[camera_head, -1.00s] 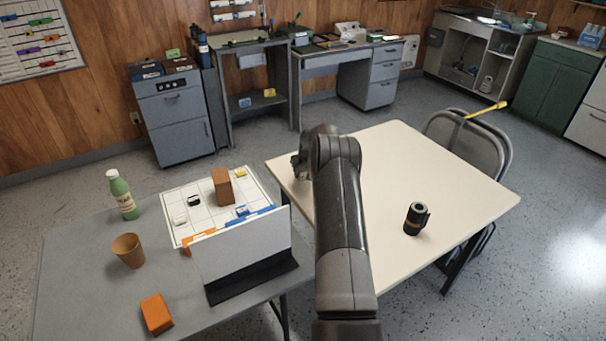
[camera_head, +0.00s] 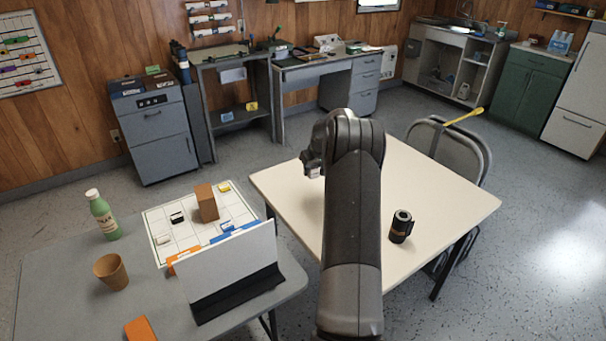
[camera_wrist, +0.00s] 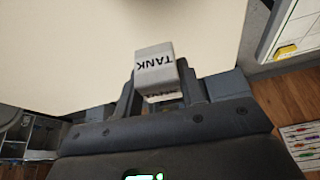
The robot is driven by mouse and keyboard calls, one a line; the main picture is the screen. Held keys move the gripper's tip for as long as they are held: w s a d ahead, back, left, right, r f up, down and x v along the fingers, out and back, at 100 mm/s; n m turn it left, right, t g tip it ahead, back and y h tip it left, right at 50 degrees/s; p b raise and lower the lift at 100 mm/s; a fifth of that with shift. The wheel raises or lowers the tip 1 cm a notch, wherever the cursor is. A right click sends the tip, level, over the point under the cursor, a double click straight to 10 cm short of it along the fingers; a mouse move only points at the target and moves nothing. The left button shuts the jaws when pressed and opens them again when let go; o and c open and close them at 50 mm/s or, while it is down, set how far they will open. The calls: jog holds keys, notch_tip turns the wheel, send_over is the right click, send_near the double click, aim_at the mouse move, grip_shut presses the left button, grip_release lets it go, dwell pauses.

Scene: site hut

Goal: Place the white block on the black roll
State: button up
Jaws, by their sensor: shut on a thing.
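A white block (camera_wrist: 155,68) with the dark letters "TANK" shows in the wrist view, between the fingers of my gripper (camera_wrist: 157,90). My gripper is shut on it. In the head view my gripper (camera_head: 311,165) is at the left side of the cream table, mostly hidden by my arm, and a small light bit of the block shows there. The black roll (camera_head: 400,227) stands upright on the cream table (camera_head: 440,180), to the right of my arm. It has a brownish band and a pale ring on top. The block and the roll are well apart.
A grey table (camera_head: 60,280) at the left holds a green bottle (camera_head: 103,216), a brown cup (camera_head: 111,271), a gridded board (camera_head: 180,238), a brown block (camera_head: 206,203), an orange block (camera_head: 140,330) and a white upright panel (camera_head: 235,262). A folding chair (camera_head: 455,150) stands behind the cream table.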

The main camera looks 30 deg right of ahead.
jog(key=shift+s+d+r, duration=0.3)
jog(key=shift+s+r, duration=0.05)
jog(key=shift+s, duration=0.1)
jog(key=s+d+r+m+h, duration=0.1)
jog(key=s+d+r+m, duration=0.15)
jog(key=s, duration=0.45)
jog(key=s+d+r+m, duration=0.1)
jog(key=s+d+r, duration=0.1)
jog(key=s+d, duration=0.3)
jog(key=s+d+r+m+h, duration=0.1)
jog(key=s+d+r+m, duration=0.15)
jog(key=s, duration=0.55)
jog(key=s+d+r+m+g+h, duration=0.1)
jog(key=s+r+m, duration=0.15)
jog(key=s, duration=0.95)
jog(key=s+d+r+m+g+h, duration=0.1)
jog(key=s+r+m+g, duration=0.15)
jog(key=s, duration=0.95)
send_over(405, 213)
jog(key=a, duration=0.1)
jog(key=shift+m+t, duration=0.35)
jog(key=shift+m, duration=0.05)
jog(key=f, duration=0.7)
jog(key=shift+s+a+f, duration=0.1)
jog(key=shift+s+f, duration=0.1)
jog(key=shift+f, duration=2.2)
jog(key=o, duration=1)
jog(key=shift+f, duration=0.15)
